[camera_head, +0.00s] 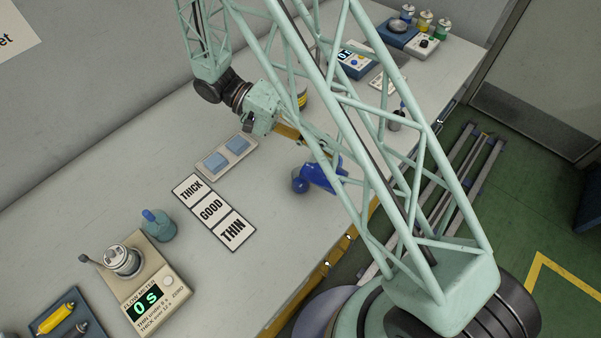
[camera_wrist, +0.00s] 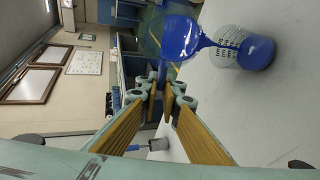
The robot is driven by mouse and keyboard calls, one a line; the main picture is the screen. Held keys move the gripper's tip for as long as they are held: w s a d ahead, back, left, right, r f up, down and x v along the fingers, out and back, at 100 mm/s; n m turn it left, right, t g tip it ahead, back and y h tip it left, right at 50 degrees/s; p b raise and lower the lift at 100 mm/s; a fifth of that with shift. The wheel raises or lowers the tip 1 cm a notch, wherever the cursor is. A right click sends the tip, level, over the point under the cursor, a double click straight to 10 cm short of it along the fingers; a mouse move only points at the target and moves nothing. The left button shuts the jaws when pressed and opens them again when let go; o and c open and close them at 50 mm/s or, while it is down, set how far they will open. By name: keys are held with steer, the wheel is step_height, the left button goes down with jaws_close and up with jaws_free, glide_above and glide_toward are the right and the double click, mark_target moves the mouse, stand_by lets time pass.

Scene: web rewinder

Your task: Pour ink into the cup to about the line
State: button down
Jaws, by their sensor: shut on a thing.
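My gripper (camera_wrist: 167,92) is shut on a blue ink vessel (camera_wrist: 180,38), which is tilted. A blue stream runs from it into a clear cup (camera_wrist: 223,58) with dark graduation marks. Blue ink fills the lower part of the cup, at the right in the turned wrist view; I cannot tell which mark it reaches. In the head view my gripper (camera_head: 318,147) reaches over the bench, with the blue vessel (camera_head: 322,174) by its fingertips, partly behind my arm. The round blue shape (camera_head: 299,185) beside it appears to be the cup.
The THICK, GOOD, THIN card (camera_head: 212,211) lies left of the pouring spot. A flow meter (camera_head: 146,284) reads 0 s, with a teal blue-topped container (camera_head: 158,225) behind it. A two-pad tray (camera_head: 226,158) and scale (camera_head: 357,60) stand farther back. The bench front edge is close.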

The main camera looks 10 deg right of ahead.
steer(key=shift+w+r+n+g+h, duration=0.1)
steer(key=shift+r+n+g+h, duration=0.15)
steer(key=shift+n+g+h, duration=0.2)
stand_by(3.2)
steer(key=shift+s+d+f+t+y, duration=0.15)
steer(key=shift+f+t+y, duration=0.15)
steer(key=shift+y, duration=0.25)
steer(key=shift+s+d+f+t+y, duration=0.1)
steer(key=shift+f+t+y, duration=0.05)
steer(key=shift+t+y, duration=0.3)
steer(key=shift+r+y, duration=0.2)
steer(key=shift+y, duration=0.25)
steer(key=shift+r+t+y, duration=0.2)
steer(key=shift+t+y, duration=0.1)
steer(key=shift+t, duration=0.3)
stand_by(0.5)
steer(key=shift+s+m+t+y+b, duration=0.1)
steer(key=shift+m+t+y+b, duration=0.3)
steer(key=shift+y, duration=0.3)
steer(key=shift+d+f+y+b, duration=0.2)
steer(key=shift+f+y+b, duration=0.2)
steer(key=shift+b, duration=0.2)
stand_by(0.5)
